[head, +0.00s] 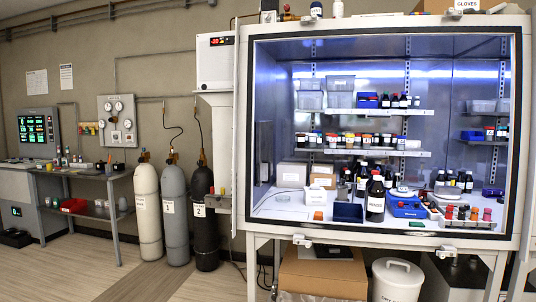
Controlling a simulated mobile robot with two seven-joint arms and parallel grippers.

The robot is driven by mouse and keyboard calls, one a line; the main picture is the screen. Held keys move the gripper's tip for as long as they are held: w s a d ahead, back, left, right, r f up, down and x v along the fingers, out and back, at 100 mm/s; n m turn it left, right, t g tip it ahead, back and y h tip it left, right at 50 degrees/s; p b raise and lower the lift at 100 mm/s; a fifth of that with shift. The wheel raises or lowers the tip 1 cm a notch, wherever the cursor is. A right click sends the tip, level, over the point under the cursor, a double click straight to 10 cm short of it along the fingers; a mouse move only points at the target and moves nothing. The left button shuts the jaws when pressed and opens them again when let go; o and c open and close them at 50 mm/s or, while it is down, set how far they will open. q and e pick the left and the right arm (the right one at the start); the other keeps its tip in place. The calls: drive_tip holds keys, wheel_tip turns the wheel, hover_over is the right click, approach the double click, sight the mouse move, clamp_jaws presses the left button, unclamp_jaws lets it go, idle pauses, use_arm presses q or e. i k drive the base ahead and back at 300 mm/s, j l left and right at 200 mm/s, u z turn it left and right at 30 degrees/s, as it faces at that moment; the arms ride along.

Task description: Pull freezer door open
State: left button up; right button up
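A white box-shaped unit (215,68), which looks like the freezer, is mounted at the left side of the glove box. A dark display (221,41) with red digits that seem to read -20 sits at its top. Its front looks closed, and I cannot make out a door seam or handle. Neither of my grippers shows in the head view.
The glove box (243,150) fills the right side, with shelves of bottles and bins behind its window. Gas cylinders (175,215) stand left of it. A side table (75,170) is farther left. Open floor (65,270) lies at the front left.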

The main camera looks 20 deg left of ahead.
sight(264, 129)
drive_tip(key=i+j, duration=1)
drive_tip(key=i, duration=0.15)
